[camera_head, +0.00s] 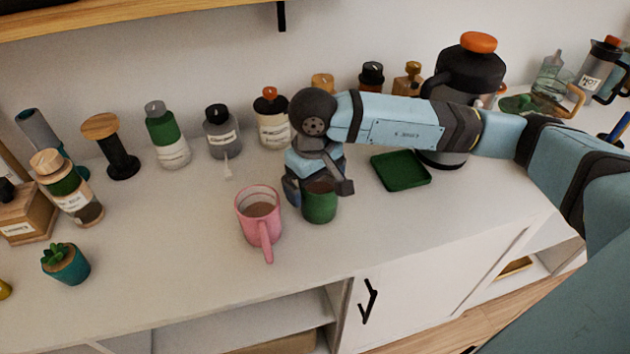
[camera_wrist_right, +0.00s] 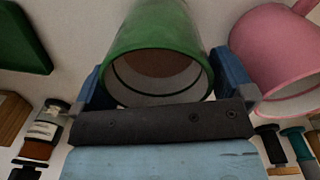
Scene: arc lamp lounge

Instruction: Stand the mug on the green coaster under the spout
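A green mug (camera_head: 319,205) with a brown inside stands upright on the counter, no handle visible. It fills the middle of the right wrist view (camera_wrist_right: 155,45). My right gripper (camera_head: 318,190) is around it from above, with a blue finger against each side and no clear gap. The square green coaster (camera_head: 401,171) lies empty to the right, in front of a black dispenser (camera_head: 466,75) with an orange lid; its spout is hidden behind my right arm. The coaster also shows in the right wrist view (camera_wrist_right: 22,40). My left gripper is out of view.
A pink mug (camera_head: 258,212) stands close to the left of the green mug, its handle toward the front. Bottles and jars line the back, including a green bottle (camera_head: 167,135). A small potted plant (camera_head: 66,264) is at front left. Glassware and a pot (camera_head: 598,70) stand far right.

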